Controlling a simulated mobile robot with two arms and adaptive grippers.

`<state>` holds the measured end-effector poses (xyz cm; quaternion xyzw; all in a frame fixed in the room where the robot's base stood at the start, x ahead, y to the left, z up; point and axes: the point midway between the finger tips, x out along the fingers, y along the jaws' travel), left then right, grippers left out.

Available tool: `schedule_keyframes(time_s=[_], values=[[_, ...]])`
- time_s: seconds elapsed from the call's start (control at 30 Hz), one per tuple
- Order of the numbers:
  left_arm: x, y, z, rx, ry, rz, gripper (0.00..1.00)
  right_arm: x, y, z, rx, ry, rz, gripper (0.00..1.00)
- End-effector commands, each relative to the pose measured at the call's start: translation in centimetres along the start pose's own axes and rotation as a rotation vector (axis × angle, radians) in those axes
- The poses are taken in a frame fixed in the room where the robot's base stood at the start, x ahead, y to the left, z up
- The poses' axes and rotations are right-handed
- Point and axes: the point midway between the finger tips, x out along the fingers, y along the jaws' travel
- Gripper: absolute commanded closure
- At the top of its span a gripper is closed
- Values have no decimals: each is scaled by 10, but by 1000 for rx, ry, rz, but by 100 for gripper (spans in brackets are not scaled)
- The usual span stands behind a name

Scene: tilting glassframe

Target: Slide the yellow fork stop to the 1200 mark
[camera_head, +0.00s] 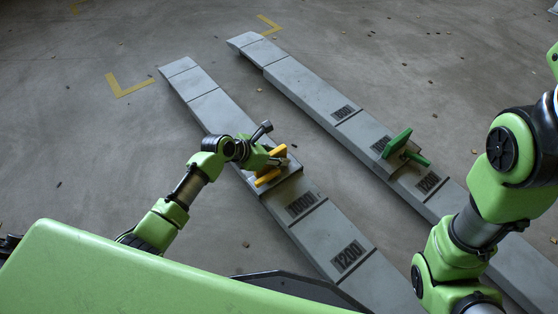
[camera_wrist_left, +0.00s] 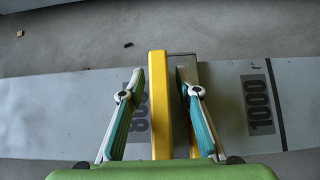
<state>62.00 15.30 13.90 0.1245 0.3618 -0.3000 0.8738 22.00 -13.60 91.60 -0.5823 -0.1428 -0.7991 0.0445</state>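The yellow fork stop (camera_head: 268,178) sits on the left grey fork (camera_head: 222,112), just up from its 1000 mark (camera_head: 300,203). The 1200 mark (camera_head: 349,256) is farther down the same fork. My left gripper (camera_head: 262,158) is at the stop. In the left wrist view the yellow bar (camera_wrist_left: 160,120) stands between the fingers of my left gripper (camera_wrist_left: 158,82), with gaps on both sides. The 800 mark (camera_wrist_left: 139,118) is partly hidden behind the bar and a finger; the 1000 mark (camera_wrist_left: 259,105) is to the right. My right gripper is not in view.
A second grey fork (camera_head: 300,85) runs parallel on the right and carries a green stop (camera_head: 397,145). My right arm covers part of it. The left fork is clear between the yellow stop and the 1200 mark. Yellow corner marks (camera_head: 128,88) lie on the floor.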

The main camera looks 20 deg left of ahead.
Motion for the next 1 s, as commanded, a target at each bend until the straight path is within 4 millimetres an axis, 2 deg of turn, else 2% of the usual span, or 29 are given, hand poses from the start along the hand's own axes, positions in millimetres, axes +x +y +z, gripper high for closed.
schedule_keyframes(time_s=[0.1,0.43,0.47,0.57,0.9,1.0], values=[[7,0,-1,0,0,0,69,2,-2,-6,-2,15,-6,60],[8,0,0,0,1,-1,69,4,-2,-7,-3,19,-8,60],[8,0,0,0,1,-1,75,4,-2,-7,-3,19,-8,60],[8,0,0,0,1,-1,100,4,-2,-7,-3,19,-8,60],[6,-3,2,-1,1,-2,100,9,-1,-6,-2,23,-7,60],[5,-7,3,-4,2,-5,100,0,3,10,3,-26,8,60]])
